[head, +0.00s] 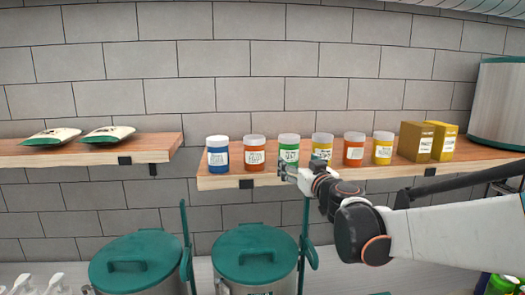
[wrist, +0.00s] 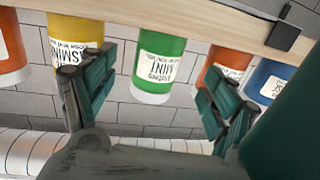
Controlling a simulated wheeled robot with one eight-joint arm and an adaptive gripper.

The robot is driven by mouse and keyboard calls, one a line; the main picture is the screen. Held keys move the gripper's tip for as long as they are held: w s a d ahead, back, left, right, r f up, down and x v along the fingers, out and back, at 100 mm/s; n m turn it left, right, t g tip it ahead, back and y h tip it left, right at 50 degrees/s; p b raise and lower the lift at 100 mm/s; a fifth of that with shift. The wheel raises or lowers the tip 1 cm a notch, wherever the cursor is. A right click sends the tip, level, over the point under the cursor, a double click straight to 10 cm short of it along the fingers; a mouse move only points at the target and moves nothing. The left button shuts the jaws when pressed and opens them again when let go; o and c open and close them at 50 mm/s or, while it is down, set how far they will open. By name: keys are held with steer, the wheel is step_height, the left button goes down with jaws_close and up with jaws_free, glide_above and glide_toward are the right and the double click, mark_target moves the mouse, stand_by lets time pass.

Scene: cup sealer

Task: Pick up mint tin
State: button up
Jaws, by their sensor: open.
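The mint tin is a green tin with a white label and pale lid. It stands on the right wooden shelf in the head view (head: 289,148). In the wrist view the green tin (wrist: 160,62) appears upside down, its label reading MINT. My gripper (head: 284,171) is in front of the shelf at the mint tin's lower part. In the wrist view my gripper's (wrist: 150,92) two dark green fingers are spread apart, with the mint tin beyond and between them. Nothing is held. Whether a finger touches any tin cannot be told.
On the shelf (head: 225,182), an orange tin (head: 254,152) and blue tin (head: 218,155) stand left of the mint tin. A yellow tin (head: 322,147) stands close on its right, then more tins and boxes (head: 416,141). Green-lidded containers (head: 254,252) stand below.

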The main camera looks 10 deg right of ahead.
mark_target(292, 158)
steer(key=shift+w+a+r+p, duration=0.15)
steer(key=shift+w+p, duration=0.25)
steer(key=shift+w, duration=1.3)
steer(key=shift+w+a+r+p, duration=0.1)
steer(key=shift+w+a+p, duration=0.25)
steer(key=shift+w, duration=1.3)
steer(key=shift+d, duration=0.1)
steer(key=shift+c, duration=0.3)
steer(key=c, duration=1.2)
